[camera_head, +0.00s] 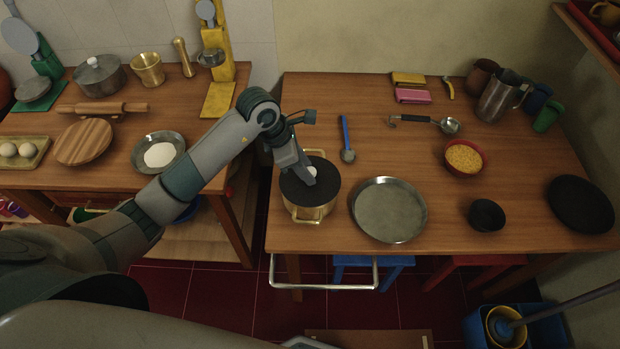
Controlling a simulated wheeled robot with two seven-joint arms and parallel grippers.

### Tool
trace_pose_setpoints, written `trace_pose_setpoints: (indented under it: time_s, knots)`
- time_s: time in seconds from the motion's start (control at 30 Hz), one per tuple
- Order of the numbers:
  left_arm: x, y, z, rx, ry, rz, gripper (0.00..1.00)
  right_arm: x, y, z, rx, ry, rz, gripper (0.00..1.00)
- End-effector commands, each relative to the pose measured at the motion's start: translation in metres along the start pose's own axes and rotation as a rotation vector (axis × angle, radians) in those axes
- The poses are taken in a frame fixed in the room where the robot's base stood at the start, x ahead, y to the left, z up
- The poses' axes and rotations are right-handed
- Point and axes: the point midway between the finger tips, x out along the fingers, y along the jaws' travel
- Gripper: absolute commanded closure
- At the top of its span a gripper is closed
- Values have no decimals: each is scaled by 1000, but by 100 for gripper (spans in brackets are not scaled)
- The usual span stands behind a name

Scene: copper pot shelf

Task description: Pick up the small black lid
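The small black lid (325,186) is a flat dark disc lying on a brass-coloured pot (311,213) near the left front of the right table. A pale knob shows at its middle. My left gripper (309,176) comes in from the upper left and is directly over the lid, with its fingertips at the knob. The fingers overlap in this view, so I cannot tell whether they are open or closed on the knob. The lid appears to lie level on the pot. My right gripper is not in view.
A steel pan (389,210) stands close right of the pot. A blue-handled spoon (346,140) lies behind. The table's front edge is just before the pot.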

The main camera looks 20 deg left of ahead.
Motion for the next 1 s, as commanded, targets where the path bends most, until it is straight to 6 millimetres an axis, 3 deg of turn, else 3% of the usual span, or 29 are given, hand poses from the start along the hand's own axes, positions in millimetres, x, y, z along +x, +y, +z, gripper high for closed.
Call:
trace_pose_setpoints:
  time_s: [0.03, 0.13, 0.57, 0.87, 1.0]
  knots:
    - [0, 0, 0, 0, 0, 0, 79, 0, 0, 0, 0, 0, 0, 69]
    - [0, 0, 0, 0, 0, 0, 100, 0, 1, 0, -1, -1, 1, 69]
    - [-5, 1, 2, 2, -1, 2, 100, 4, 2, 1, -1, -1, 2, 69]
    - [-36, 2, 16, 4, -2, 6, 100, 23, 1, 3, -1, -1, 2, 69]
    - [-48, -24, 23, 6, -3, 3, 100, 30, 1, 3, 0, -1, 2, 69]
